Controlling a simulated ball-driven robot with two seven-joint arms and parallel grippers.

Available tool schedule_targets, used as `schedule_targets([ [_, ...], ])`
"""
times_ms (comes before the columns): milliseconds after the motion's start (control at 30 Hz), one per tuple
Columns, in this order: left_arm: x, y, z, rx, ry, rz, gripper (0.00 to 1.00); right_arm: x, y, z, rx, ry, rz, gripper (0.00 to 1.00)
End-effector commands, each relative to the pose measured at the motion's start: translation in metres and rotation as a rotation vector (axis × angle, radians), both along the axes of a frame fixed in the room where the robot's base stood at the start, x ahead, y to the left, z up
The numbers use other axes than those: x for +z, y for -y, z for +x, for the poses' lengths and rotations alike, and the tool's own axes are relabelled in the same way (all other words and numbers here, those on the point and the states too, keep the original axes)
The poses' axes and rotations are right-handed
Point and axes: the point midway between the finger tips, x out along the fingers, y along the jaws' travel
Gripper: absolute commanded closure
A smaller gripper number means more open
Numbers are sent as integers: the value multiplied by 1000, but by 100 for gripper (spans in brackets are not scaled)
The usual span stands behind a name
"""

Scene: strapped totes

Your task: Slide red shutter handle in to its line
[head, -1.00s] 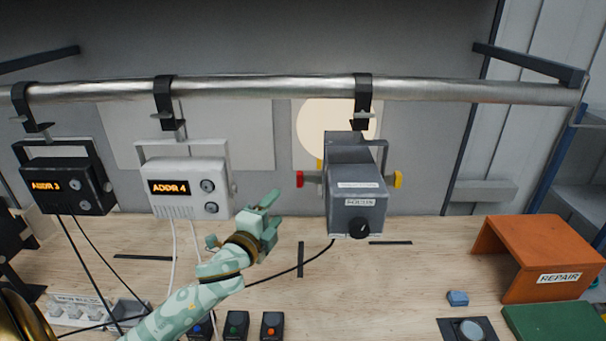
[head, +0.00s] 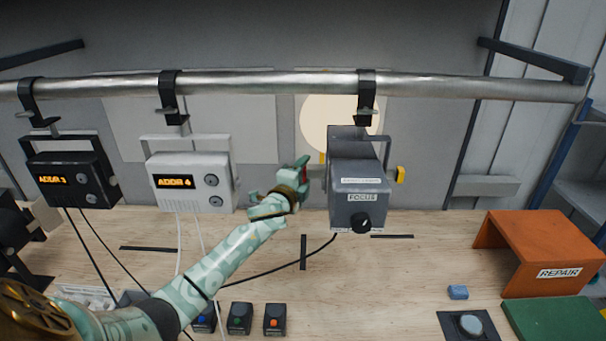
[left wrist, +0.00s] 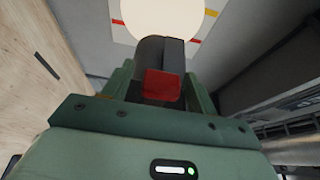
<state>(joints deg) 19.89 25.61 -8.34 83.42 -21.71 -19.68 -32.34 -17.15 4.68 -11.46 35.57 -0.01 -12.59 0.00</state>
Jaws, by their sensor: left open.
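The grey lamp labelled FOCUS (head: 360,200) hangs from the rail by a black clamp. Its red shutter handle (left wrist: 162,86) shows in the left wrist view, between the two green fingers of my left gripper (left wrist: 162,92). The fingers are open on either side of it; I cannot tell whether they touch it. In the head view my left gripper (head: 302,170) is at the lamp's left side and hides most or all of the red handle. A yellow handle (head: 400,174) sticks out on the lamp's right. My right gripper is not in view.
A white ADDR 4 unit (head: 190,184) hangs close left of my gripper, with a black unit (head: 72,183) beyond it. The metal rail (head: 270,86) runs above. A pale light disc (left wrist: 160,16) with red and yellow marks at its sides lies behind the lamp.

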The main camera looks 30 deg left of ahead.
Motion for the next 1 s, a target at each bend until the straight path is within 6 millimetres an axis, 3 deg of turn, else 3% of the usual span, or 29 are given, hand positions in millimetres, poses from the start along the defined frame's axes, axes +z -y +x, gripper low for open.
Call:
schedule_targets([
  [67, 0, 0, 0, 0, 0, 0, 45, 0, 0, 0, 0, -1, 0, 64],
  [267, 0, 0, 0, 0, 0, -1, 100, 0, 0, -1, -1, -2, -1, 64],
  [433, -1, 6, 3, 0, 0, -3, 100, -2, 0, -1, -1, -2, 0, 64],
  [667, -1, 32, 19, 0, -1, -3, 100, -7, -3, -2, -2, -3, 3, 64],
  [900, -1, 32, 19, 0, -1, -1, 100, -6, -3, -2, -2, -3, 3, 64],
  [933, -1, 32, 19, 0, -1, -1, 58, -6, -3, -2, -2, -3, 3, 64],
  [1000, -1, 32, 19, 0, -1, -1, 42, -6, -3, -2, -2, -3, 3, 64],
])
